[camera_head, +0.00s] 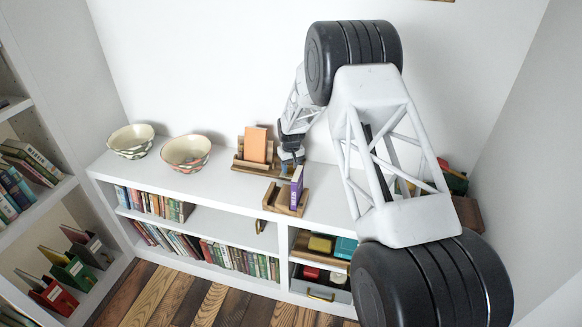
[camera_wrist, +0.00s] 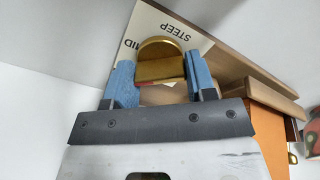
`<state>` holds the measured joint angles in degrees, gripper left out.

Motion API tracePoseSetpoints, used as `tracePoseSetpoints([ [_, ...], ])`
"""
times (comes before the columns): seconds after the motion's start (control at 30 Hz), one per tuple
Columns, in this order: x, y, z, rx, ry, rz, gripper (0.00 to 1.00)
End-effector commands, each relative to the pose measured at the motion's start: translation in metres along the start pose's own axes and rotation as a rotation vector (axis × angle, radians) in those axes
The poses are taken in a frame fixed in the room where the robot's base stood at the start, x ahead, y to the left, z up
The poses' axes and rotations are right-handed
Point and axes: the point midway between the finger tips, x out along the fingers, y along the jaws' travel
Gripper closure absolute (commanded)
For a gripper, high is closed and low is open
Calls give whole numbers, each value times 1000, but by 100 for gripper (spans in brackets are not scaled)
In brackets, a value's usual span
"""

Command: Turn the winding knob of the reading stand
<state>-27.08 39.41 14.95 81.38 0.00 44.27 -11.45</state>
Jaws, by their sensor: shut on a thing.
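The wooden reading stand (camera_head: 240,164) stands on the white shelf top near the wall, with an orange book (camera_head: 256,143) upright on it. The book shows orange in the wrist view (camera_wrist: 268,140). My gripper (camera_wrist: 160,68) is at the stand's right side, its blue fingers on either side of the brass winding knob (camera_wrist: 161,50). It is shut on the knob. Behind the knob is a pale plate (camera_wrist: 150,22) printed STEEP and MID, seen upside down. In the head view my gripper (camera_head: 291,158) hides the knob.
Two patterned bowls (camera_head: 131,140) (camera_head: 186,153) stand to the left on the shelf top (camera_head: 220,190). A smaller wooden holder with a purple book (camera_head: 297,187) stands in front of my gripper. My arm covers the right side.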

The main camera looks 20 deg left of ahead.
Motion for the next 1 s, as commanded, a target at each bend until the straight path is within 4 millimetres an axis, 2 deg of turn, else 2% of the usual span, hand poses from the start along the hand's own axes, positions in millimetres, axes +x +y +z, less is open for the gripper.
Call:
tracePoseSetpoints([
  [0.7,-1,0,-1,-669,1,1,73],
  [1.0,-1,0,0,-854,1,0,73],
])
